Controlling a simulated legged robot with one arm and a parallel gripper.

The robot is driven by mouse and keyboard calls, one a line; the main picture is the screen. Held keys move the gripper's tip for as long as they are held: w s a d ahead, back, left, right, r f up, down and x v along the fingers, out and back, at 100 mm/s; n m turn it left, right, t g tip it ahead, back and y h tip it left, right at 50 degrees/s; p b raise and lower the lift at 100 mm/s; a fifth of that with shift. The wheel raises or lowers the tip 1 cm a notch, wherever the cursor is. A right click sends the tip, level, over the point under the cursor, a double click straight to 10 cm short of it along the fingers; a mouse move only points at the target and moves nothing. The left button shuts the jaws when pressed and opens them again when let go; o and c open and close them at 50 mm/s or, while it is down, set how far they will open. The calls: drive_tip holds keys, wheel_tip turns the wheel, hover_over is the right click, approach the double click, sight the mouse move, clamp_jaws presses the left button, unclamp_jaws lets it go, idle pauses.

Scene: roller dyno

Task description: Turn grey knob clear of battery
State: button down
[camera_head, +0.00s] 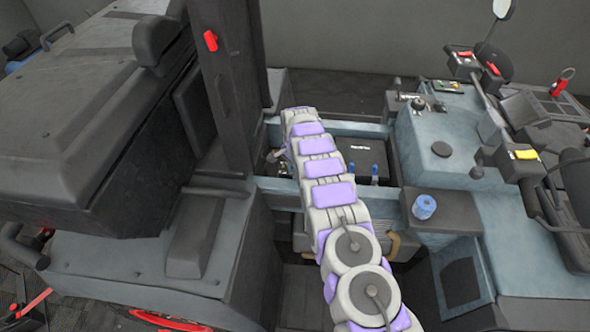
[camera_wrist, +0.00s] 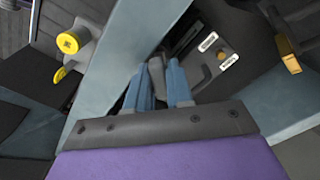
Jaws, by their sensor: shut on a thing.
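In the wrist view, my gripper (camera_wrist: 160,68) has its blue fingers closed around a grey knob (camera_wrist: 156,72), which shows only in part between them. The dark battery (camera_wrist: 232,48) with white labels lies just to the right of the fingers. I cannot tell whether the knob overlaps its edge. In the head view, the black battery (camera_head: 358,157) sits in the open bay right of my arm. My arm reaches into that bay and hides the knob and most of the gripper.
A blue-grey frame bar (camera_wrist: 125,50) runs close left of the fingers, with a yellow round cap (camera_wrist: 68,43) beyond it. A yellow part (camera_wrist: 288,55) stands at the right. In the head view, a dark upright post (camera_head: 230,80) rises left of my arm.

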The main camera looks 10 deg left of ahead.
drive_tip(key=m, duration=0.3)
drive_tip(key=shift+a+r, duration=0.15)
drive_tip(key=m+p, duration=0.1)
drive_tip(key=m, duration=0.1)
drive_tip(key=shift+m, duration=0.3)
drive_tip(key=m, duration=0.3)
drive_tip(key=shift+m+p, duration=0.3)
drive_tip(key=shift+m, duration=0.5)
drive_tip(key=c, duration=0.9)
unclamp_jaws()
drive_tip(key=shift+a, duration=0.1)
drive_tip(key=o, duration=0.4)
drive_tip(key=shift+d, duration=0.2)
